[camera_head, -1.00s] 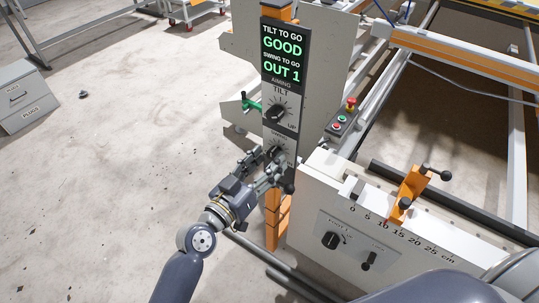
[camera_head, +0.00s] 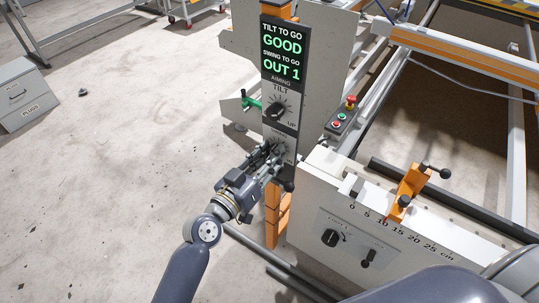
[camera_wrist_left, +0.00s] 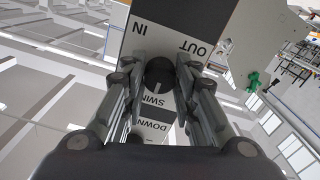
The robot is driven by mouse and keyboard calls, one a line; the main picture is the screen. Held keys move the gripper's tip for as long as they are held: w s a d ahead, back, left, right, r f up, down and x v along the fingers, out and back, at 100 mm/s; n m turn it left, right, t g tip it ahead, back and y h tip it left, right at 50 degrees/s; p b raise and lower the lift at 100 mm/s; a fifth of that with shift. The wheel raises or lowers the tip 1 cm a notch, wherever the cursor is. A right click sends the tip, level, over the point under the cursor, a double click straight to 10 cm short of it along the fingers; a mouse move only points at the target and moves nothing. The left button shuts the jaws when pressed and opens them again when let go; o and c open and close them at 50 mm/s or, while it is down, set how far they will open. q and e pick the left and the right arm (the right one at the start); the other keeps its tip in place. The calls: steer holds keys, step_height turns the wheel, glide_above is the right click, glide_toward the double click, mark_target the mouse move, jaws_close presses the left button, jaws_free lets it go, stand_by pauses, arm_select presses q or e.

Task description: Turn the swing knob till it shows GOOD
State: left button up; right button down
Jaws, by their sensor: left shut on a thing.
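The swing knob (camera_wrist_left: 160,72) is a dark round knob on the pale panel, with IN and OUT printed beside it in the left wrist view. My left gripper (camera_wrist_left: 160,82) is shut on it, one finger on each side. In the head view my left gripper (camera_head: 273,154) reaches the panel below the tilt knob (camera_head: 276,108) and hides much of the swing knob. The display (camera_head: 284,56) reads TILT TO GO GOOD and SWING TO GO OUT 1, in green. My right gripper is out of view.
A button box (camera_head: 340,121) with a red stop button stands right of the panel. An orange clamp (camera_head: 409,187) sits on the scaled white housing (camera_head: 375,218) at the right. A green handle (camera_head: 251,102) sticks out at the panel's left.

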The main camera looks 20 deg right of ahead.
arm_select(q)
steer(key=shift+n, duration=2.8)
steer(key=o, duration=1)
steer(key=shift+o, duration=0.2)
steer(key=v, duration=1.2)
